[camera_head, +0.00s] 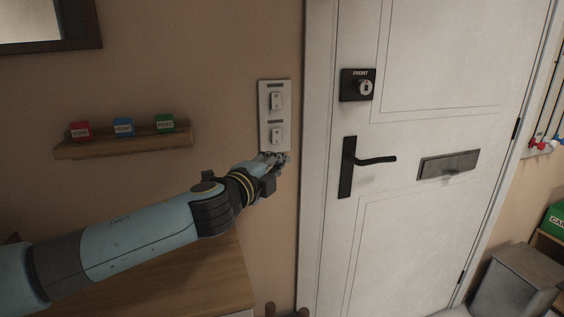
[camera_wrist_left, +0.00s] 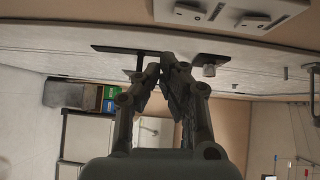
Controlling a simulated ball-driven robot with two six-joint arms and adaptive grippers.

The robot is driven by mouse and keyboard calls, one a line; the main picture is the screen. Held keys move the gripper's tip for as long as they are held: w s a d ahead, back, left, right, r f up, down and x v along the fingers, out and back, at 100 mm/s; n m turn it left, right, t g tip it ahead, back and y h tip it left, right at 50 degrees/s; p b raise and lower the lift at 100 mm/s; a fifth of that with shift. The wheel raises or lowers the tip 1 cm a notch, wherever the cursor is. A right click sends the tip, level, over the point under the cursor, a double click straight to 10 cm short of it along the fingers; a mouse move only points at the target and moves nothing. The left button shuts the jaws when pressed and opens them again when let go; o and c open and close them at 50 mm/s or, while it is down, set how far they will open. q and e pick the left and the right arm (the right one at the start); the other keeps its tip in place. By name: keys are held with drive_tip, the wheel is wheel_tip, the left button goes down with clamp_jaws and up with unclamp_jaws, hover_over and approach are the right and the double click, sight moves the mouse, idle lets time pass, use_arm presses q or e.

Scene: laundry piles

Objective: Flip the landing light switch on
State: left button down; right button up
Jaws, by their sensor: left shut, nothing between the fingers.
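A pale switch plate (camera_head: 263,117) is on the wall left of the white door. It carries an upper switch (camera_head: 277,100) and a lower switch (camera_head: 277,136), each under a small dark label that I cannot read. Which one is the landing light, and whether either is on, I cannot tell. My left gripper (camera_head: 274,160) is shut and empty, at the plate's lower edge just below the lower switch; contact is unclear. In the left wrist view the shut fingertips (camera_wrist_left: 168,66) show, with the plate (camera_wrist_left: 229,16) at the top. My right gripper is in neither view.
The white door (camera_head: 430,150) has a black handle (camera_head: 348,167), a lock (camera_head: 357,85) and a letter slot (camera_head: 447,165). A wooden shelf (camera_head: 125,147) with red, blue and green blocks is at left. A wooden surface (camera_head: 200,275) lies below my left arm.

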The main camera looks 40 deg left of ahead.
use_arm(q)
drive_tip(key=b+v, duration=0.1)
drive_tip(key=v, duration=0.5)
drive_tip(key=shift+s+d+f, duration=0.25)
drive_tip(key=shift+s+f, duration=0.1)
drive_tip(key=shift+s, duration=0.05)
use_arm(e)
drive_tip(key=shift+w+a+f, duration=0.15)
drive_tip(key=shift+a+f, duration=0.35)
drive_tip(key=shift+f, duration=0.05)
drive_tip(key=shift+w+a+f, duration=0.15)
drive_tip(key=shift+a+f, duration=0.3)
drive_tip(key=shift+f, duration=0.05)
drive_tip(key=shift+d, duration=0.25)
